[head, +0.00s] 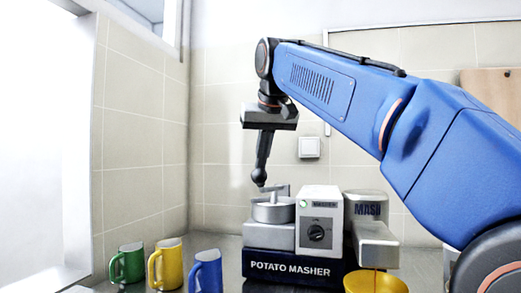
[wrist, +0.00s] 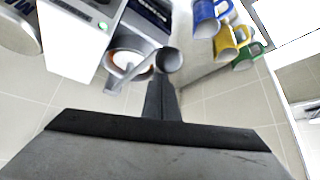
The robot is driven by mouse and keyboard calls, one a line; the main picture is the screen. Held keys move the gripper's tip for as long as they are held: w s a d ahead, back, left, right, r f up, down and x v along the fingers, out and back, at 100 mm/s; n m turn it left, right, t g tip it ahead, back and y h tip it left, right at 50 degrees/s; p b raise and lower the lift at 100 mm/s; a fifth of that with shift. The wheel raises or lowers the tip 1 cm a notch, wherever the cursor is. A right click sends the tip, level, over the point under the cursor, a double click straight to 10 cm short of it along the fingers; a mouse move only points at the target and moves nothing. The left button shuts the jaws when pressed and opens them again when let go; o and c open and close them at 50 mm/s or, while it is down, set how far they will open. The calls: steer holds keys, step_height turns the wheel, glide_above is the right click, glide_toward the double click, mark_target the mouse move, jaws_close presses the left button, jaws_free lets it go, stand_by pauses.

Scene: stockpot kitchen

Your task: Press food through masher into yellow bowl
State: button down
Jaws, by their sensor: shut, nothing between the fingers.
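The potato masher (head: 290,267) stands on the counter, with a grey round hopper (head: 272,211) at its left and a grey spout (head: 376,243) at its right. A small lever-like bar crosses the hopper top. My gripper (head: 260,178) is shut and empty, pointing down just above the hopper's left side. Its tip (wrist: 168,60) appears beside the hopper in the wrist view.
Green (head: 127,264), yellow (head: 166,264) and blue (head: 206,271) mugs stand left of the masher. A white control box (head: 319,222) with a dial and a lit green button rises beside the hopper. A tiled wall is behind; a window is at left.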

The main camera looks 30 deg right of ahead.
mark_target(262, 176)
steer(key=shift+f, duration=2.3)
stand_by(5.7)
